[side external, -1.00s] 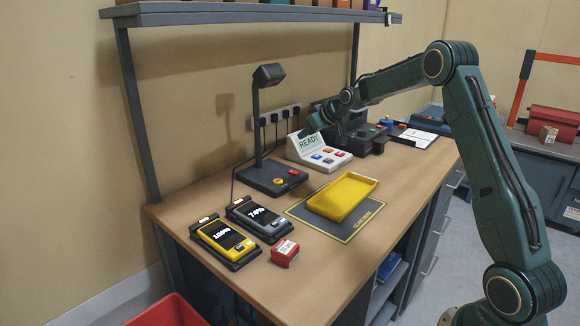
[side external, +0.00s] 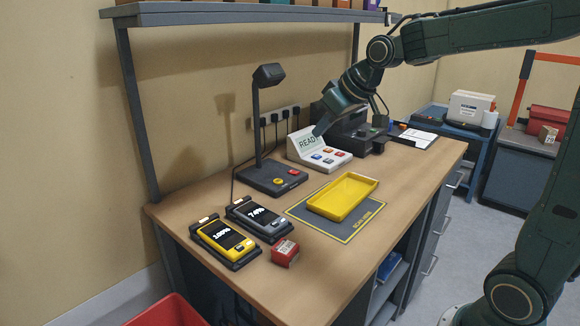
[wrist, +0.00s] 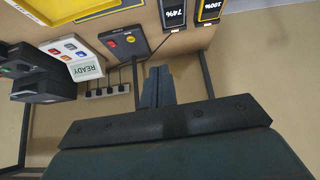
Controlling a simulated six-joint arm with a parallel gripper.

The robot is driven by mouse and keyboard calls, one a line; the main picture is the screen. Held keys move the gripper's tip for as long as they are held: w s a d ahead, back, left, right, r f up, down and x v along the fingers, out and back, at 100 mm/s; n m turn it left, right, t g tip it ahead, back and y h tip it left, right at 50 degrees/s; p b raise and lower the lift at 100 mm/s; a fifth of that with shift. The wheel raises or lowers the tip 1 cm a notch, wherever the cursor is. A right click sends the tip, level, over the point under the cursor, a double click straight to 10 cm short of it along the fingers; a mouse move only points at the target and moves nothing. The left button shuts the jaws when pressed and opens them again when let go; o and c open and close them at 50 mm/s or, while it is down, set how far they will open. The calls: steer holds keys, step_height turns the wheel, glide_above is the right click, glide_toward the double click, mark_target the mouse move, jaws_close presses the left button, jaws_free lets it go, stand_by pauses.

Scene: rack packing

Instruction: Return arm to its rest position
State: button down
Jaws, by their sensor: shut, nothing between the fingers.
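My gripper (side external: 322,128) is raised above the back of the bench, in front of the white READY panel (side external: 318,152) in the side view, and covers part of its display. In the wrist view my gripper's fingers (wrist: 158,72) are together and empty, pointing at the wall side of the bench. It touches nothing that I can see.
A yellow tray (side external: 343,196) lies on the dark mat (side external: 312,222). A scanner stand (side external: 258,130), two docked handhelds (side external: 226,240) and a small red box (side external: 285,252) are on the bench. A dark machine (side external: 352,135) stands behind the panel. A shelf (side external: 250,15) runs above.

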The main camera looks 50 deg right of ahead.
steer(key=s+a+f, duration=0.1)
steer(key=s+a, duration=0.1)
steer(key=s, duration=0.6)
steer(key=s+a+f+g, duration=0.1)
steer(key=s+a+f, duration=0.1)
steer(key=s, duration=0.6)
steer(key=s+a+f, duration=0.1)
steer(key=s+a, duration=0.1)
steer(key=s, duration=0.6)
steer(key=shift+a+f+g, duration=0.3)
steer(key=shift+a+g, duration=0.1)
